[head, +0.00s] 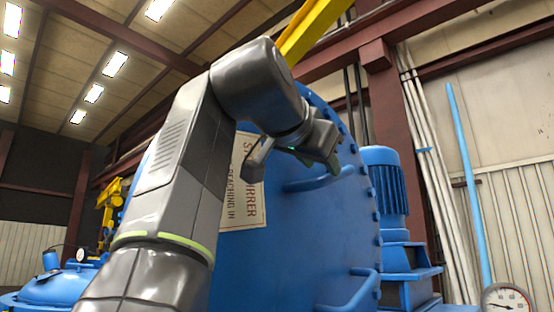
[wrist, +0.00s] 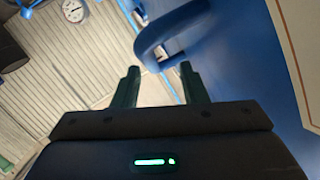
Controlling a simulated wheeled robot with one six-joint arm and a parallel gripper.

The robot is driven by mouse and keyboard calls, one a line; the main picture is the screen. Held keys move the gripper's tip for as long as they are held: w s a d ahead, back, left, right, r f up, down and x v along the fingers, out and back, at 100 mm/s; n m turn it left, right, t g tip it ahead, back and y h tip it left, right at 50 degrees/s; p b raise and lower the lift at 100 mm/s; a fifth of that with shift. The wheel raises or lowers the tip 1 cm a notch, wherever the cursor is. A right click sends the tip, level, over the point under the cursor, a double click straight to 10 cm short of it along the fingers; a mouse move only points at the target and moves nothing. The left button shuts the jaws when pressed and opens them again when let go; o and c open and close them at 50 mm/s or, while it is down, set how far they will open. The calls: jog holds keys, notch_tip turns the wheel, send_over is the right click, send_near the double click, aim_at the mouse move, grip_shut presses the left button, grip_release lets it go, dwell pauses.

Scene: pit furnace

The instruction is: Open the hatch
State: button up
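The hatch (head: 300,245) is a large round blue lid, standing close to upright, with bolts along its rim. A blue bar handle (head: 312,184) sticks out from its face near my gripper (head: 331,164). A second blue handle (head: 355,298) is lower on the hatch. In the wrist view, my gripper (wrist: 158,70) is open, its two dark fingers apart. The curved blue handle (wrist: 150,42) lies just beyond the fingertips, its near bend in line with the gap. I cannot tell whether it touches a finger. My arm hides the hatch's left part.
A warning sign (head: 243,185) is on the hatch, partly behind my arm. A blue motor (head: 385,185) stands right of the hatch. A gauge (head: 507,299) is at lower right, and another gauge shows in the wrist view (wrist: 73,10). A yellow beam (head: 310,28) is overhead.

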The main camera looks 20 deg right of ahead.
jog(key=v, duration=0.7)
jog(key=shift+a, duration=0.3)
jog(key=shift+d, duration=0.1)
dwell(0.3)
jog(key=shift+x, duration=1.15)
jog(key=shift+s, duration=0.15)
